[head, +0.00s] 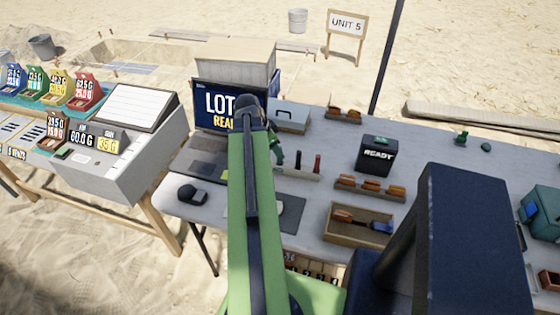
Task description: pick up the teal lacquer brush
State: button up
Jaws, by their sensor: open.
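I cannot make out a teal brush for certain. A low rack (302,174) on the grey table holds upright thin tools: a dark one (294,161) and a red one (317,162). Its left end is hidden behind my arm. My arm reaches forward over the table. A small green and dark part of my gripper (277,152) shows just right of the arm, close to the rack's left end. The fingertips are mostly hidden, and nothing held can be seen.
A laptop (230,105) and a black mouse (191,194) lie left of my arm. A wooden tray (332,238), a black READY box (377,155) and a grey case (291,116) stand to the right.

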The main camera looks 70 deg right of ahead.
jog(key=b+x, duration=0.3)
jog(key=x, duration=0.2)
jog(key=shift+a+b, duration=0.2)
jog(key=shift+b, duration=0.15)
jog(key=shift+r, duration=0.15)
grip_shut()
